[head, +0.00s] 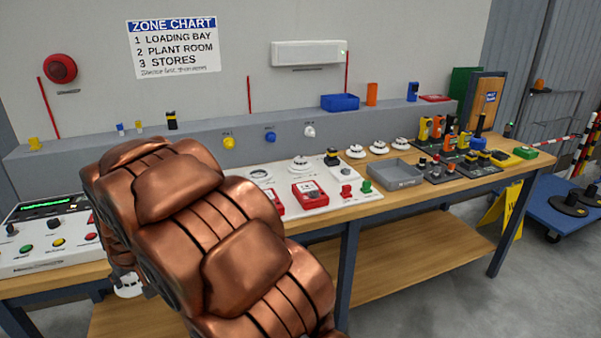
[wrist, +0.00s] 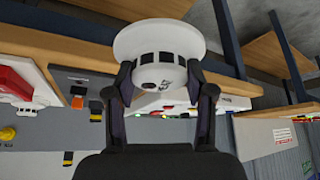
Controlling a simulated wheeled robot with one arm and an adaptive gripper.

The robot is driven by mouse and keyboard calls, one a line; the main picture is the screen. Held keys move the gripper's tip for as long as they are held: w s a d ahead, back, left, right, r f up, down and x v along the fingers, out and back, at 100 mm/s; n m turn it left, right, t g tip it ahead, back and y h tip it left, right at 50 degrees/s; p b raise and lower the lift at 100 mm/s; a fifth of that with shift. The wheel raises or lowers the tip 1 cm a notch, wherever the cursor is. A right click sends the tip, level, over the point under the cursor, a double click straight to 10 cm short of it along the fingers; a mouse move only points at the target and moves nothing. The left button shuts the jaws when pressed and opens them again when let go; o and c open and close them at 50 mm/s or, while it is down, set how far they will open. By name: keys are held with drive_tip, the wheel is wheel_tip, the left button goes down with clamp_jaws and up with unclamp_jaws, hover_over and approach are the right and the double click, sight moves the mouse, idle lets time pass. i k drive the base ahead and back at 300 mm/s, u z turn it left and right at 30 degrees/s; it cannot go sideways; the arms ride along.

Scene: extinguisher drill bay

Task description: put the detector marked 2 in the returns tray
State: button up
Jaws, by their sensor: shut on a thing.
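A round white detector (wrist: 160,45) with a wide disc and a smaller vented body is between the two dark fingers of my gripper (wrist: 160,76) in the wrist view. The gripper is shut on it. Small dark marks show on its side, but I cannot read a number. In the head view part of the white detector (head: 130,287) shows low at the left, beside the bench front, and my arm hides most of the gripper. A grey open tray (head: 408,184) with a small unreadable label stands on the bench right of centre, apart from the gripper; it looks empty.
Three white detectors (head: 379,148) stand in a row behind the tray. Red call points (head: 311,194) are left of it, and small colourful devices (head: 439,128) crowd the right. A control panel (head: 50,235) is at far left. A lower shelf (head: 420,262) is bare.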

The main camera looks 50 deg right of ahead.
sight(393, 178)
drive_tip(key=z, duration=1.45)
